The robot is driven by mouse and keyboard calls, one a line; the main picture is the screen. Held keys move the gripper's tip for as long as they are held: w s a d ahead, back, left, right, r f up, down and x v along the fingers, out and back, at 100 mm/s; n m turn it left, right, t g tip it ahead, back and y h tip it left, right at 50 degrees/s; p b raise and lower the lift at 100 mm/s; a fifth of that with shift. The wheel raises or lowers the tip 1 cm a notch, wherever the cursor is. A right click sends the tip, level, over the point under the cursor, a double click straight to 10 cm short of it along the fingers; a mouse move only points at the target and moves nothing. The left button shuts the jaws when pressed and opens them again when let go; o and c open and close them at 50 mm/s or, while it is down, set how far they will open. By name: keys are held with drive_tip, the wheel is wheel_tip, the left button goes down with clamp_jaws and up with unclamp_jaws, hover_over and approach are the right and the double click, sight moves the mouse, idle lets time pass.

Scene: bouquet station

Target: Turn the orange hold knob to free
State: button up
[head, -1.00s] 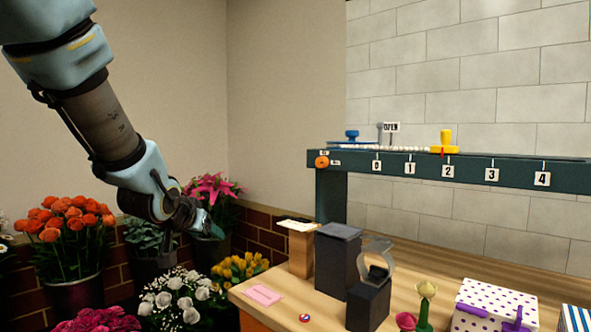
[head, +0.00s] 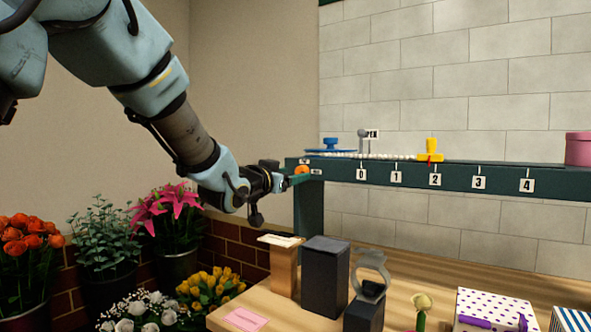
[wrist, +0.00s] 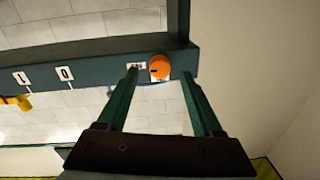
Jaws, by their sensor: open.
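The orange hold knob (head: 302,169) sits on the front face of the dark teal rail, at its left end. In the wrist view the knob (wrist: 160,66) shows as a round orange disc with a dark mark on its left side, towards a small label too small to read. My gripper (head: 291,181) is at the knob from the left in the head view. In the wrist view my gripper (wrist: 160,75) is open, with one green finger to each side of the knob. I cannot tell whether the fingers touch it.
The rail (head: 455,179) carries number plates, a yellow slider (head: 430,151) near 2 and a blue-handled piece (head: 330,145). Below stand a wooden block (head: 284,268), a dark block (head: 325,278) and a ring-shaped holder (head: 371,265). Flower buckets stand at the lower left.

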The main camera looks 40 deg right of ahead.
sight(302, 172)
drive_tip(key=shift+x, duration=1.35)
drive_tip(key=shift+c, duration=0.3)
clamp_jaws()
